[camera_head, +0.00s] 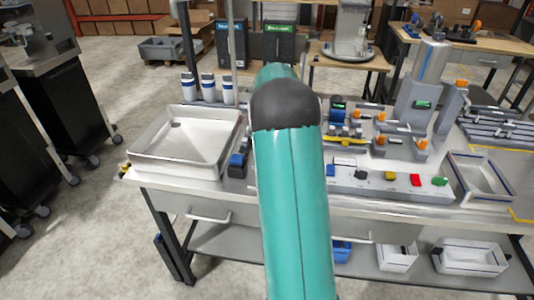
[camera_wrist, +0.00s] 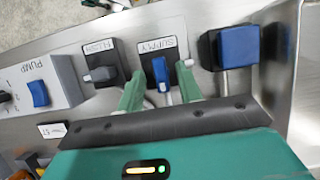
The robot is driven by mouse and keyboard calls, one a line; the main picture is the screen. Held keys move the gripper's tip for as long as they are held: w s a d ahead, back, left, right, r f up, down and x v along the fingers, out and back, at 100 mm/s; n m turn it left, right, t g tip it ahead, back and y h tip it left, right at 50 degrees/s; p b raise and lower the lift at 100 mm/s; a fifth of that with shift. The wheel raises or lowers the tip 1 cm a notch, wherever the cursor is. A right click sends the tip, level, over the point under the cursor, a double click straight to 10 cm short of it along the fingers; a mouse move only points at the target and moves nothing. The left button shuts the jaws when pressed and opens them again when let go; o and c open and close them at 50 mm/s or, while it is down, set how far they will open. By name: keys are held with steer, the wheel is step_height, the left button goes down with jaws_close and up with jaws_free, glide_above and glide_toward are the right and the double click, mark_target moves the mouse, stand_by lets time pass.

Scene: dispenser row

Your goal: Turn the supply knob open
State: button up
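The supply knob (camera_wrist: 160,72) is a blue lever on a black plate marked SUPPLY, seen in the wrist view at upper middle. Its lever points toward my gripper. My gripper (camera_wrist: 159,76) has its two green fingers apart, one on each side of the lever, with small gaps showing. It appears open, and I see no clear contact. In the head view my teal arm blocks the middle of the bench and hides my gripper and the supply knob.
A grey FLUSH knob (camera_wrist: 101,74) sits close left of the supply knob, with the blue PUMP switch (camera_wrist: 39,93) beyond. A larger blue knob (camera_wrist: 239,45) stands close right. In the head view, a white basin (camera_head: 147,155) is left and colored buttons (camera_head: 416,180) are right.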

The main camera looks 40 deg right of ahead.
steer(key=shift+r, duration=0.1)
steer(key=v, duration=1.3)
steer(key=shift+r, duration=0.25)
steer(key=shift+w+r, duration=0.1)
steer(key=s+a+r+n+t+h, duration=0.1)
steer(key=s+a+r+n, duration=0.15)
steer(key=a, duration=0.45)
steer(key=s+a+r+n+t+h, duration=0.1)
steer(key=s+a+r+t, duration=0.15)
steer(key=a, duration=0.45)
steer(key=s+a+r+n+h, duration=0.1)
steer(key=a+r, duration=0.2)
steer(key=a, duration=0.5)
steer(key=s+a+f+n+t, duration=0.2)
steer(key=s+a+f+n, duration=0.1)
steer(key=s+a, duration=0.4)
steer(key=s+a+f+n+t, duration=0.3)
steer(key=s+a+f, duration=0.2)
steer(key=s+a, duration=0.2)
steer(key=shift+s+h, duration=0.3)
